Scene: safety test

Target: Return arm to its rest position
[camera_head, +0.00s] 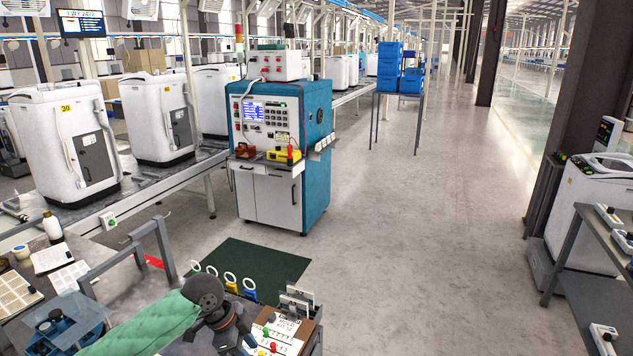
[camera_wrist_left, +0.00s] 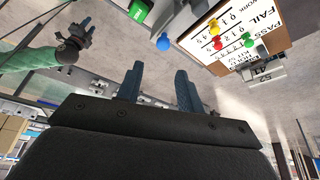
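My left arm (camera_head: 150,328) comes in from the lower left of the head view in a green sleeve. Its dark end part (camera_head: 230,325) hangs over the near bench, just left of a board. Its fingertips cannot be made out there. In the left wrist view my left gripper (camera_wrist_left: 158,78) has its two dark fingers apart, with nothing between them. A green-sleeved arm (camera_wrist_left: 35,62) with a small dark end (camera_wrist_left: 74,38) shows at the upper left of that view. It may be my right arm; its finger state is too small to tell.
A PASS/FAIL board (camera_head: 272,333) with coloured pins lies close beside the left arm; it also shows in the wrist view (camera_wrist_left: 240,25). A grey frame (camera_head: 125,252) stands behind the arm. A blue test cabinet (camera_head: 318,185) stands farther back.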

